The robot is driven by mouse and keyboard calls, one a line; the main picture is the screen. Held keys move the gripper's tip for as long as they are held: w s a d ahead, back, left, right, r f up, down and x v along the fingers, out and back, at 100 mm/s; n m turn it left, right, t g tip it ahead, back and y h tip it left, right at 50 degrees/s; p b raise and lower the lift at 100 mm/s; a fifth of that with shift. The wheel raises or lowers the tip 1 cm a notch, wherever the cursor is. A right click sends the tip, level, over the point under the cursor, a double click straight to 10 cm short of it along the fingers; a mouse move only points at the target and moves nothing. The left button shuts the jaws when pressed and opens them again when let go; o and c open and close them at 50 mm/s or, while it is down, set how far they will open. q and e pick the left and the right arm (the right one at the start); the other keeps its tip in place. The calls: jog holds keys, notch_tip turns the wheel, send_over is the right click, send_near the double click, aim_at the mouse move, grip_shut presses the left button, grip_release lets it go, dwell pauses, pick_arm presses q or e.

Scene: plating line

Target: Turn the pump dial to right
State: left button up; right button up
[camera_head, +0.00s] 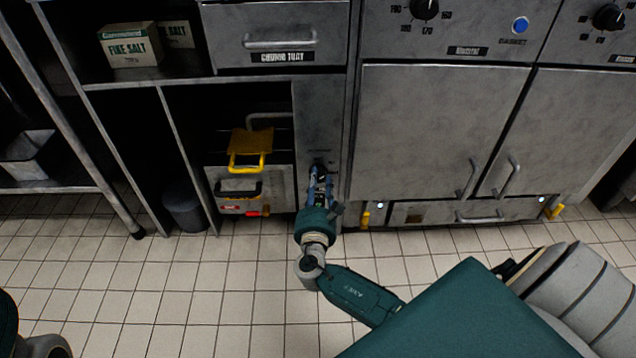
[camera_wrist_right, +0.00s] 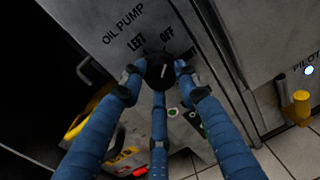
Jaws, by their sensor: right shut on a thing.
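The pump dial (camera_wrist_right: 160,72) is a round black knob with a short white pointer mark, on a grey panel lettered "OIL PUMP". The mark looks roughly in line with "OFF"; its exact angle is hard to tell. "LEFT" is lettered to the left of "OFF"; the label on the other side is mostly hidden by a finger. My right gripper (camera_wrist_right: 158,78) is shut on the dial, with blue fingers at both sides and below. In the head view my right gripper (camera_head: 319,178) is at the narrow grey panel (camera_head: 320,120), covering most of the dial. My left gripper is not in view.
A dark bin (camera_head: 184,208) stands farther left. Closed cabinet doors (camera_head: 435,130) are to the right. Tiled floor in front is open.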

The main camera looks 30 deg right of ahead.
jog(key=m, duration=0.4)
jog(key=shift+d+r+m+b, duration=0.1)
jog(key=shift+m+b, duration=0.25)
jog(key=shift+m, duration=0.05)
jog(key=shift+d+m+y+b, duration=0.1)
jog(key=shift+m+y+b, duration=0.35)
jog(key=shift+m, duration=1.55)
jog(key=o, duration=1.2)
jog(key=shift+s+d+r, duration=0.1)
jog(key=shift+c, duration=0.2)
jog(key=shift+s+a, duration=0.15)
jog(key=shift+a, duration=0.1)
jog(key=v, duration=1.1)
jog(key=shift+s+a, duration=0.2)
